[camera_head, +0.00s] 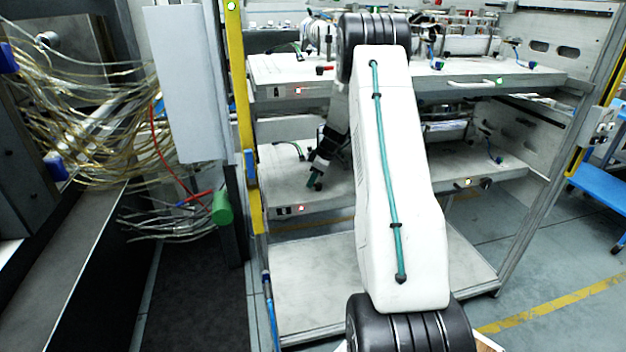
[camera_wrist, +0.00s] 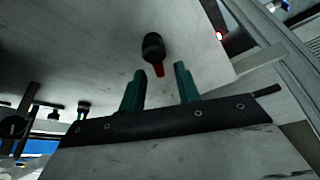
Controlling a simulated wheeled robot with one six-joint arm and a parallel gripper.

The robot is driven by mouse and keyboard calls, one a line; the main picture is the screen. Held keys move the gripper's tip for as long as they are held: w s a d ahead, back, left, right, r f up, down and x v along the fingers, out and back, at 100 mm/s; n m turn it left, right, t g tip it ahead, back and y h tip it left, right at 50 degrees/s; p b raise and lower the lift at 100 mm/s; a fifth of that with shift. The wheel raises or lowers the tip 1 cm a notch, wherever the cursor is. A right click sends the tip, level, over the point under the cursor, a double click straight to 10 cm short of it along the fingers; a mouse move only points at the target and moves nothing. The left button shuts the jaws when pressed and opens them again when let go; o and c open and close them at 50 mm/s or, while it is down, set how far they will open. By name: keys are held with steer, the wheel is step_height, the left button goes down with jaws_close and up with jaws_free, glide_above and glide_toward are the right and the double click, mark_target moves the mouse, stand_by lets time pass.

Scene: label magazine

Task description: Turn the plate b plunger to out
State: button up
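A black plunger knob with a red tip (camera_wrist: 153,50) stands on a pale grey plate (camera_wrist: 90,40) in the wrist view. My gripper (camera_wrist: 160,84) is open, with two teal fingers apart and empty. The knob is just beyond the fingertips, roughly in line with the gap and not gripped. In the head view my gripper (camera_head: 314,181) reaches down over the left part of the lower shelf plate (camera_head: 345,197). The knob there is mostly hidden by the gripper. I cannot read any plate letter or the knob's marked position.
The upper plate (camera_head: 405,82) carries a similar red and black knob (camera_head: 325,69) and several fittings. A yellow post (camera_head: 238,90) and a white panel (camera_head: 185,85) stand close on the left, beside loose cables (camera_head: 90,120). My arm hides the rack's middle.

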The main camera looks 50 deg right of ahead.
steer(key=v, duration=0.3)
steer(key=s+d, duration=0.2)
steer(key=s, duration=0.1)
steer(key=s+d, duration=0.2)
steer(key=s, duration=0.2)
steer(key=s+d, duration=0.1)
steer(key=s, duration=0.2)
steer(key=shift+s+d+f, duration=0.15)
steer(key=shift+d+f, duration=0.05)
steer(key=shift+d, duration=0.2)
